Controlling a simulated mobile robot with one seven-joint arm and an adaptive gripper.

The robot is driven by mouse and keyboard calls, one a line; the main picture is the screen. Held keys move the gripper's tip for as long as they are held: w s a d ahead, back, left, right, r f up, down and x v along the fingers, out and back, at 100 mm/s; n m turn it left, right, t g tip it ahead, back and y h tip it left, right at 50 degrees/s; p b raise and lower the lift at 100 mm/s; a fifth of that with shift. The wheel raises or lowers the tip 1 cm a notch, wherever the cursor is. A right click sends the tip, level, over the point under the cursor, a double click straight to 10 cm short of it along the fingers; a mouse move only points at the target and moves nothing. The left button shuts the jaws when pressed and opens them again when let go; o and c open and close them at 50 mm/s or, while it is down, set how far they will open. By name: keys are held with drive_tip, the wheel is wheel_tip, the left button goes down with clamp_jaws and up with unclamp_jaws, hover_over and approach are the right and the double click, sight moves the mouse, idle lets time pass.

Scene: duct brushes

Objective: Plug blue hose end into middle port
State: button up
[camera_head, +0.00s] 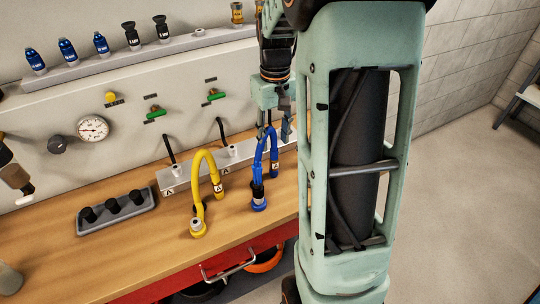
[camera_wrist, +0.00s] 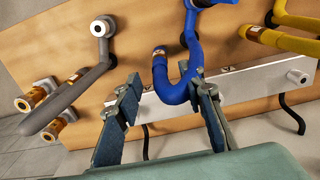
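My gripper (camera_head: 275,126) is above the top of the arch, partly hidden by my arm. In the wrist view my gripper (camera_wrist: 165,105) has its two fingers well apart, with no hose clamped between them. The blue hose (camera_wrist: 188,50) passes beyond the fingers, its lower bend near the right finger. A pale rail (camera_head: 200,168) with round white ports (camera_head: 231,150) runs behind the hoses. Which port is the middle one is unclear, as my arm hides the right part.
A yellow hose (camera_head: 205,160) arches left of the blue one. A grey tray (camera_head: 140,209) with black fittings lies at left. A grey hose (camera_wrist: 75,90) with brass-coloured fittings shows in the wrist view. The front worktop is mostly clear.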

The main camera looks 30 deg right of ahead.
sight(274, 160)
wheel_tip(274, 160, down, 9)
drive_tip(key=b, duration=0.6)
drive_tip(key=shift+b, duration=0.3)
drive_tip(key=shift+c, duration=0.3)
idle(1.0)
clamp_jaws()
drive_tip(key=shift+r, duration=0.1)
drive_tip(key=shift+r+p, duration=2.6)
drive_tip(key=shift+r, duration=0.35)
drive_tip(key=shift+w, duration=0.1)
